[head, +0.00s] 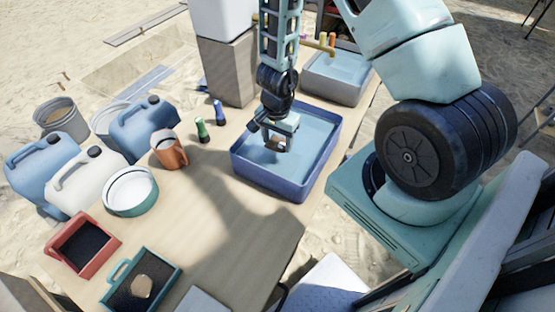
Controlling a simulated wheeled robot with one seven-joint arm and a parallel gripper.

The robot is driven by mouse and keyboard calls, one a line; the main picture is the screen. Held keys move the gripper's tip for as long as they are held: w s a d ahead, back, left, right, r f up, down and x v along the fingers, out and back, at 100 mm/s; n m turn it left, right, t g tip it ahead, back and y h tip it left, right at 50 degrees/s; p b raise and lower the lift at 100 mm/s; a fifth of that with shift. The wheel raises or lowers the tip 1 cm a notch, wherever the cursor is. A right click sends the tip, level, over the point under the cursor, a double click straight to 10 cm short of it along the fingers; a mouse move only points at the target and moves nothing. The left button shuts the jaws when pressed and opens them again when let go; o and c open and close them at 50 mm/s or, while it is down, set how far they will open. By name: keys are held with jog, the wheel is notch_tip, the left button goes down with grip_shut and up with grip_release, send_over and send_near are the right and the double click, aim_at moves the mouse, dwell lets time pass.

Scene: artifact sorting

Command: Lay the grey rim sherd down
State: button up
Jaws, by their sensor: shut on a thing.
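My gripper (274,143) points down over the blue basin (240,173) of water at the centre of the table. It is shut on a small greyish piece, which I take to be the grey rim sherd (272,146). The fingers hide most of the piece. I cannot tell whether it touches the water.
A tan sherd (142,286) lies in the teal-handled tray (113,299) at the front left. Beside it is a red tray (113,240) with a dark lining. A round white bowl (130,191), copper mug (169,152) and jugs stand at left. The table's middle is bare.

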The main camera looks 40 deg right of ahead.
aim_at(277, 163)
notch_tip(277, 163, down, 8)
jog(key=b, duration=0.2)
jog(key=shift+r+b, duration=0.2)
jog(key=shift+b, duration=0.2)
jog(key=shift+f, duration=0.1)
jog(key=o, duration=1)
